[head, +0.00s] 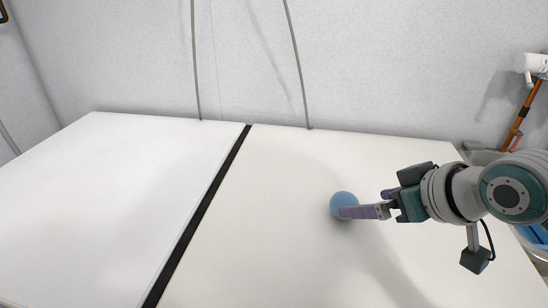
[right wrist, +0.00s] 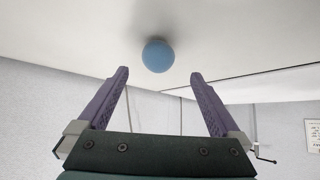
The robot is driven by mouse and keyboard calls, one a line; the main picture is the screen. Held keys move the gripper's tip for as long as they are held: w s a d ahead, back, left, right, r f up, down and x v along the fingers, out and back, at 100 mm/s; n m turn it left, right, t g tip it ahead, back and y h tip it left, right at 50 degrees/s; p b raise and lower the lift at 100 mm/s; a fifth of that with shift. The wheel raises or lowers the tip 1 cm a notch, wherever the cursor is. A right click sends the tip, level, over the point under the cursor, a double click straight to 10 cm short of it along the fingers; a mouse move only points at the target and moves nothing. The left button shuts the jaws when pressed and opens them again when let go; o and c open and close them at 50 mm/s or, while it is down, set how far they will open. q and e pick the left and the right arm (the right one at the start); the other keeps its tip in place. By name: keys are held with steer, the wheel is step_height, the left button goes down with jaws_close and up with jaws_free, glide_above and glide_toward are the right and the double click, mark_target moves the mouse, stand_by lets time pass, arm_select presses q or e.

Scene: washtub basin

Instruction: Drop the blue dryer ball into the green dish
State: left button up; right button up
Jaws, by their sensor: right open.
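The blue dryer ball (head: 343,203) rests on the white tabletop, right of the black strip in the head view. My right gripper (head: 352,212) reaches in from the right, and its purple finger overlaps the ball in that view. In the right wrist view the right gripper (right wrist: 159,75) is open, with the ball (right wrist: 158,56) centred between and just beyond the fingertips. Nothing is held in it. The green dish is not in view. My left gripper is not in view.
The white table (head: 95,205) is split by a black strip (head: 200,207) and is otherwise bare. Two grey cables (head: 297,65) hang on the wall behind. An orange-handled tool (head: 520,115) stands at the far right, past the table edge.

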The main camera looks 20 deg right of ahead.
mark_target(348, 221)
steer(key=x, duration=0.3)
steer(key=shift+f+b, duration=0.1)
steer(key=shift+b, duration=0.3)
steer(key=b+x, duration=0.1)
steer(key=x, duration=0.1)
steer(key=b+x, duration=0.1)
steer(key=x, duration=0.1)
steer(key=shift+d, duration=0.2)
steer(key=shift+w+f, duration=0.45)
steer(key=c, duration=1.4)
